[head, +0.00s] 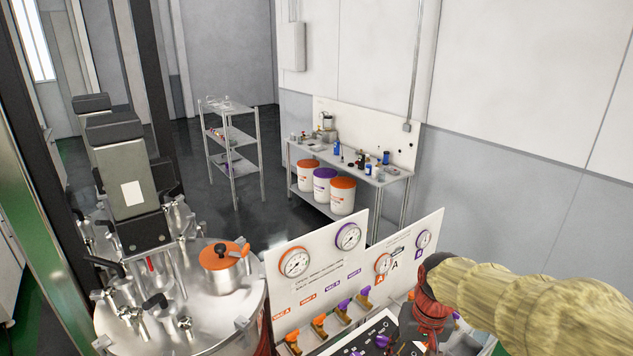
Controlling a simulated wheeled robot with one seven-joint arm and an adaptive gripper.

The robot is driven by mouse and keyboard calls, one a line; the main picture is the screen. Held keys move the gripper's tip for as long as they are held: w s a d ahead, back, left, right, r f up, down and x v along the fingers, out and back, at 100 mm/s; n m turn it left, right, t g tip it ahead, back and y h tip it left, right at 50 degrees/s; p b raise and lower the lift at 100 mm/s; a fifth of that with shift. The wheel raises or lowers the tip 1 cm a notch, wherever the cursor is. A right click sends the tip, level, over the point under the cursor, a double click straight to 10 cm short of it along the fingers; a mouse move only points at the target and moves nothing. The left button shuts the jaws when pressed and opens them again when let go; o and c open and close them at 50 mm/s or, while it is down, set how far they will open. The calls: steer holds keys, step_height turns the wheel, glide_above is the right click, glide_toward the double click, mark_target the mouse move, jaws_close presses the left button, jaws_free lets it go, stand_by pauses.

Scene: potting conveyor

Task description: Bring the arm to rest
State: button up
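My arm, in a padded beige sleeve, reaches in from the right edge in the head view. Its end has a dark red wrapping and hangs over the valve panel. My gripper (413,326) seems to be the dark grey part below the wrapping. It is small and partly covered, so its fingers cannot be made out, nor whether it holds anything.
A steel vessel (110,325) with an orange-lidded pot (221,268) stands at left. A white gauge panel (320,288) with orange and purple valve handles is at front centre. A workbench (390,180) with buckets below stands by the wall, near a wire shelf (232,135).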

steer(key=s+f+t+b, duration=0.2)
steer(key=s+b, duration=0.5)
steer(key=s+a+f+n+t+b, duration=0.1)
steer(key=s+f+t+b, duration=0.1)
steer(key=s+b, duration=0.5)
steer(key=shift+s+f+t+h, duration=0.2)
steer(key=shift+s+t+h, duration=0.1)
steer(key=shift+s, duration=0.3)
steer(key=shift+w, duration=0.1)
stand_by(0.9)
